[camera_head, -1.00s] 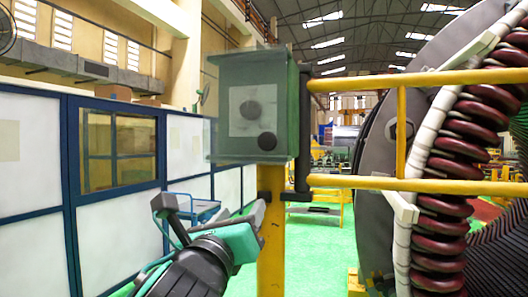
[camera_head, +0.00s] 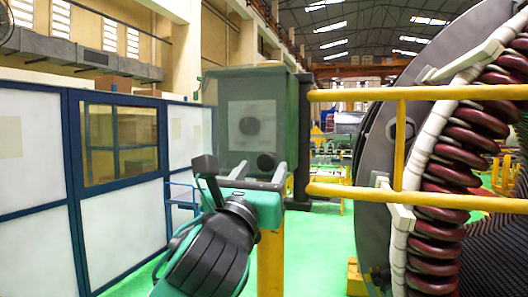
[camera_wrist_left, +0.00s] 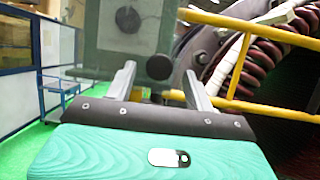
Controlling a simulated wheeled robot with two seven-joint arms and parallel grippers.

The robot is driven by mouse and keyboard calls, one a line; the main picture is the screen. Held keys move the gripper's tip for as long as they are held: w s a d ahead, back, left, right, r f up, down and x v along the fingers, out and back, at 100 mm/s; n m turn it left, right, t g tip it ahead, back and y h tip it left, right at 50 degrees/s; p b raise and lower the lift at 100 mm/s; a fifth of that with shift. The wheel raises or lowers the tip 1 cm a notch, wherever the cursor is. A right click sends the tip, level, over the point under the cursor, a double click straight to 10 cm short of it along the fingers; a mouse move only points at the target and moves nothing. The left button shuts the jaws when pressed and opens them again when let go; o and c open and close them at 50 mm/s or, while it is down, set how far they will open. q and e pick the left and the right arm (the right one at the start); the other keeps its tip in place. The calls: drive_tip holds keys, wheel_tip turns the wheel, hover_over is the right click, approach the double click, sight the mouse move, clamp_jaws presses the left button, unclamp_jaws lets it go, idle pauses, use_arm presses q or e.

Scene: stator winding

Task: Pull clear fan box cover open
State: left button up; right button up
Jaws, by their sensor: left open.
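The green fan box (camera_head: 290,100) with its clear cover (camera_head: 222,115) is mounted on a yellow post (camera_head: 270,255) left of the yellow rail. Two dark round knobs show on or behind the cover's front. My left gripper (camera_head: 245,170) is just in front of the box's lower part, its fingers pointing toward it. In the left wrist view its fingers (camera_wrist_left: 157,82) are spread, with the box's lower front (camera_wrist_left: 105,42) beyond them and the lower knob (camera_wrist_left: 159,67) between them. I cannot tell whether a finger touches the cover. My right gripper is not in view.
The yellow guard rail (camera_head: 430,93) runs right from behind the box. Beyond it stands the large stator with dark red coils (camera_head: 440,200). A blue-framed white partition (camera_head: 120,240) stands at left. Green floor (camera_head: 320,250) is open beneath the box.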

use_arm(q)
drive_tip(key=shift+p+x, duration=0.35)
drive_tip(key=shift+x, duration=0.75)
clamp_jaws()
